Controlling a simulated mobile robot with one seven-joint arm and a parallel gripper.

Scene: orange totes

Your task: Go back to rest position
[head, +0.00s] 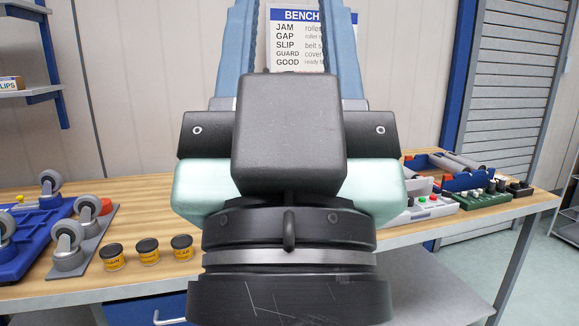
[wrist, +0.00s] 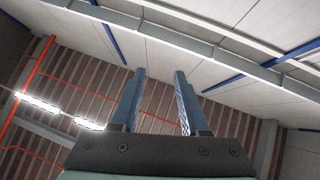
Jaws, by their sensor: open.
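My gripper (wrist: 160,75) shows in the wrist view with its two blue-grey fingers apart and nothing between them. It points up toward the ceiling. In the head view my wrist and gripper body fill the middle, and the fingers rise past the top edge, so their tips are out of sight there. The gripper is raised in front of the wooden workbench (head: 140,187) and touches nothing that I can see.
The bench holds several grey casters (head: 68,245) and a blue base at left, small yellow-black tins (head: 148,251), and control boxes (head: 430,205) with a blue tray at right. A sign (head: 300,50) hangs behind. Floor is clear at far right.

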